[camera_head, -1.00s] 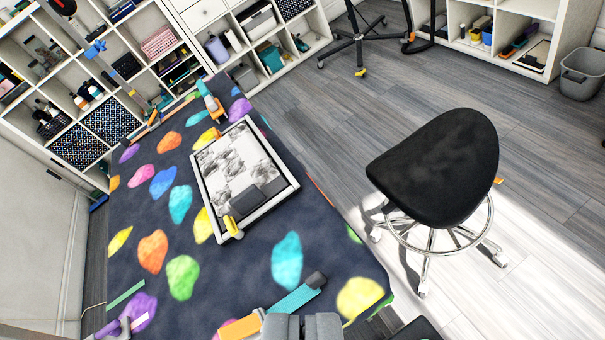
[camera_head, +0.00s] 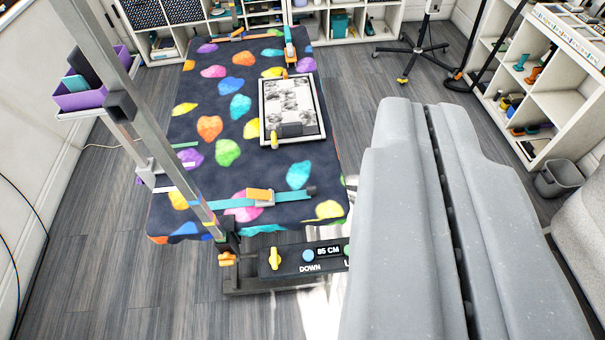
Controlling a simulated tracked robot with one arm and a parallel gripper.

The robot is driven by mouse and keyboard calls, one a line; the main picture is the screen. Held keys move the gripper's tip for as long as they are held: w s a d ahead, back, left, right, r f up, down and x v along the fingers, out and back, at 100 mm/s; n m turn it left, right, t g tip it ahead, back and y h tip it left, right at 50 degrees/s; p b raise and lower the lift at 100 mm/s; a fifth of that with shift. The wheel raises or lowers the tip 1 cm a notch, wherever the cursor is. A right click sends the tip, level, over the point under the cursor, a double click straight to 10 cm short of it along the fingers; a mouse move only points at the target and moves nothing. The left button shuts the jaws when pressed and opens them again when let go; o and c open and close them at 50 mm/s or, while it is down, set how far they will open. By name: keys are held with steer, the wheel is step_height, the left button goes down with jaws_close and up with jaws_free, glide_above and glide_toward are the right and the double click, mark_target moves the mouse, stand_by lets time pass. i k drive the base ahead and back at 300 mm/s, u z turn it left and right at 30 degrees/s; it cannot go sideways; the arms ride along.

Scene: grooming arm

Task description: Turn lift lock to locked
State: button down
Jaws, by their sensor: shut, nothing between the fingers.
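A black control panel (camera_head: 290,268) sits low at the near end of the patterned table. It carries a yellow knob (camera_head: 274,258) at its left, which looks like the lift lock, standing roughly upright. To its right are a blue button (camera_head: 308,256) over the word DOWN and a display (camera_head: 328,250) reading 85 CM. My gripper is large and grey, fills the right of the view, and is shut and empty. It appears right of the knob, apart from it.
The grooming table (camera_head: 225,180) has a colourful dark cover and a framed tray (camera_head: 264,125) on it. A metal post (camera_head: 150,140) rises left of the panel, with a purple bin (camera_head: 90,97) beyond. Shelves line the back and right. Floor (camera_head: 110,270) is clear at front left.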

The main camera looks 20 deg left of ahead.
mark_target(275, 260)
steer(key=u, duration=0.8)
steer(key=k, duration=1.05)
steer(key=z, duration=0.2)
